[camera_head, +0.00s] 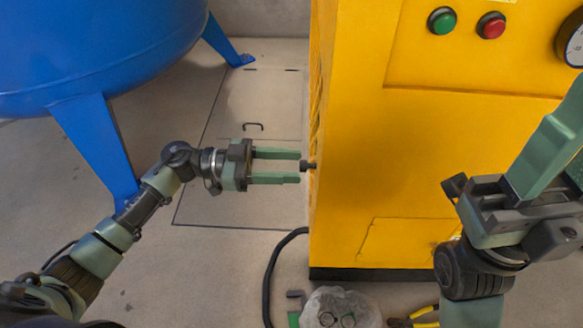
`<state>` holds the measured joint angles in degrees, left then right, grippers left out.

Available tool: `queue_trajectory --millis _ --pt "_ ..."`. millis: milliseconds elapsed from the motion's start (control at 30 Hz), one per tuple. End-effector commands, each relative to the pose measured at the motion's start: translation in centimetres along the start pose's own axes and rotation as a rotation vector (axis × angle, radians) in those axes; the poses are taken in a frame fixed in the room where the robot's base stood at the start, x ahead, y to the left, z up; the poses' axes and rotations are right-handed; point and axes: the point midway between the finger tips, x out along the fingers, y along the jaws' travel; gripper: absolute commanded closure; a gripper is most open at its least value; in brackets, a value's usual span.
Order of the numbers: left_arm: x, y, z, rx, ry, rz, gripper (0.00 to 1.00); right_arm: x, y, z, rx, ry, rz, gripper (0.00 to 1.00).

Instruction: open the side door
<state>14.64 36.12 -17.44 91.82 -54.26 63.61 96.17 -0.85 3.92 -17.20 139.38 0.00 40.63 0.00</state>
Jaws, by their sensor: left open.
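The yellow cabinet (350,130) stands in the middle and right of the head view. Its left side (317,80) is seen almost edge-on, so I cannot make out the side door's outline or whether it is ajar. A small dark knob (307,166) sticks out from that side. My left gripper (297,166) is open and points right at the knob. Its two green fingers lie above and below the knob's level, with their tips just short of it or level with its end; no grip shows. My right gripper (570,125) is in front of the cabinet at the right, its fingertips partly cut off.
A blue tank (90,50) on legs stands at the left. A floor hatch (245,110) with a small handle lies between tank and cabinet. A black hose (270,275), a clear bag (340,308) and yellow-handled pliers (425,312) lie at the cabinet's foot.

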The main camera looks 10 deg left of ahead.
Motion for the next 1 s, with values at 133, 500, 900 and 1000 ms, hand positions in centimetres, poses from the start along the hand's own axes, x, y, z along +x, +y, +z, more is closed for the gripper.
queue_trajectory --millis 133,500,900,1000 --pt "0.82 -0.05 -0.02 0.001 0.001 -0.002 0.53 0.13 -0.04 -0.07 -0.001 0.010 -0.004 0.64" --pt "0.86 -0.05 -0.06 0.001 0.001 -0.002 0.89 0.21 -0.05 -0.06 -0.001 0.010 -0.004 0.64" --pt "0.84 -0.05 -0.03 0.000 0.001 -0.002 1.00 0.21 -0.05 -0.07 -0.001 0.011 -0.004 0.64" --pt "0.83 -0.05 -0.03 0.001 0.001 -0.002 1.00 0.20 -0.05 -0.07 -0.001 0.011 -0.004 0.64"
